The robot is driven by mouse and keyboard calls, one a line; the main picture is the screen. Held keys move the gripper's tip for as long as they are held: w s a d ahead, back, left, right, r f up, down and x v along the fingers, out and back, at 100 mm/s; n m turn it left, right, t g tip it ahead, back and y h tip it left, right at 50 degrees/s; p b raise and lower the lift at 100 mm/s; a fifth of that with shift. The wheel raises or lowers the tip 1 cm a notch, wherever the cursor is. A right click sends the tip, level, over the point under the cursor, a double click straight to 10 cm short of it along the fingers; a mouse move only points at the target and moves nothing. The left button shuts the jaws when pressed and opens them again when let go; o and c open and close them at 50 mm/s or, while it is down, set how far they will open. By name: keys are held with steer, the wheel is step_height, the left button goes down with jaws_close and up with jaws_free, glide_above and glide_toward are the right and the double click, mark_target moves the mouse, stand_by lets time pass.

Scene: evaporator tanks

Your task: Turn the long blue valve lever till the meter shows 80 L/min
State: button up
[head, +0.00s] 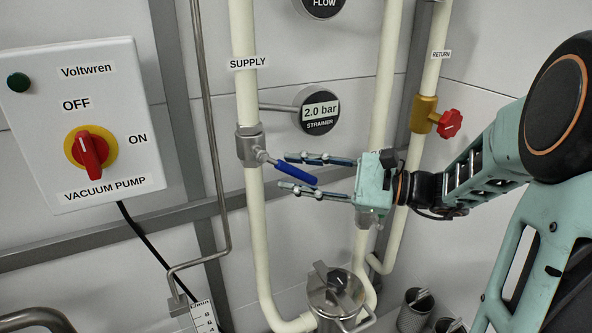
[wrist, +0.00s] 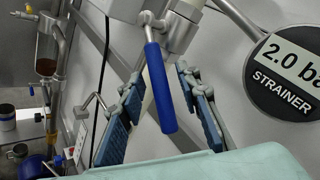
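The long blue lever (head: 296,174) sticks out from the grey valve body (head: 249,145) on the pipe labelled SUPPLY, pointing right and slightly down. My gripper (head: 287,172) is open, with one finger above the lever and one below it. In the wrist view the blue lever (wrist: 158,88) lies between the two spread fingers, with a visible gap on each side. The meter labelled FLOW (head: 322,5) is cut off at the top of the head view, so its reading is hidden.
A strainer gauge (head: 320,110) reads 2.0 bar, just above my gripper. A red-handled valve (head: 449,123) sits on the RETURN pipe at right. A vacuum pump box (head: 85,125) with a red switch is at left. A metal strainer (head: 335,297) stands below.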

steer(key=shift+a, duration=0.15)
steer(key=shift+c, duration=0.4)
jaws_close()
steer(key=shift+w+r+h+p, duration=0.1)
steer(key=shift+r+h+p, duration=0.2)
steer(key=shift+p, duration=0.1)
steer(key=shift+f, duration=0.1)
steer(key=shift+o, duration=0.4)
jaws_free()
steer(key=shift+d, duration=0.2)
